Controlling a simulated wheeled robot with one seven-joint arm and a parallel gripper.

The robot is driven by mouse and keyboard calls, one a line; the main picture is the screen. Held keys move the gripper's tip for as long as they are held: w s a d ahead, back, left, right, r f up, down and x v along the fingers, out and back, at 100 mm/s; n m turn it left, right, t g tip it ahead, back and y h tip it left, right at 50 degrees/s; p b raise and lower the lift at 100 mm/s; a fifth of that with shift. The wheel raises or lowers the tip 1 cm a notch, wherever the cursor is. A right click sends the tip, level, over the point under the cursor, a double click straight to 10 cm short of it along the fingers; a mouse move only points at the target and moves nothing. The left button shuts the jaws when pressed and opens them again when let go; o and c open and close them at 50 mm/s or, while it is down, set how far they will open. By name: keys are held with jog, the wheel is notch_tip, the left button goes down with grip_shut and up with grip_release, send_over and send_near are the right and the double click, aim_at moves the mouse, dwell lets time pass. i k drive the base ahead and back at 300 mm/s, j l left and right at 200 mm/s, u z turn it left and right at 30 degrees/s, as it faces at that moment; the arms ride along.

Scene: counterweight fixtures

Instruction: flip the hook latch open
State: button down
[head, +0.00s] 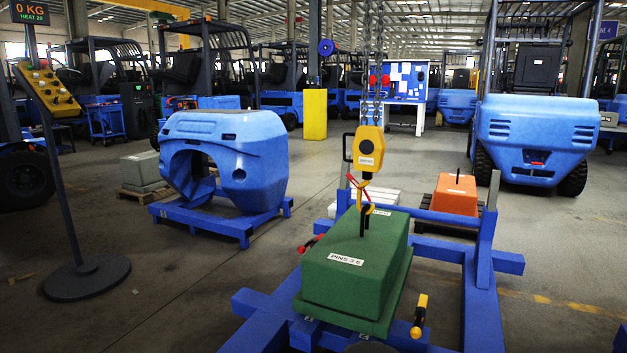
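A yellow hoist block (368,146) hangs on chains near the middle of the head view. Below it is a yellow hook (366,194), with a thin red latch (358,187) slanting across it. The hook is at the top of the dark lifting post (363,222) of a green counterweight (352,265) labelled "PINS 3 E". The hook and post overlap, and I cannot tell whether they are engaged or whether the latch is shut. My gripper is not in view.
The green weight sits on a blue frame (480,285) with uprights. A red-handled pin (310,243) and a yellow-handled pin (419,315) flank it. A blue counterweight shell (225,160), orange block (455,194) and control stand (50,92) reading 0 KG stand around.

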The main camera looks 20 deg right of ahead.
aim_at(347, 175)
jog(key=i+l, duration=0.1)
jog(key=i, duration=0.7)
jog(key=i+l+u, duration=0.1)
jog(key=i, duration=0.7)
jog(key=i+l, duration=0.3)
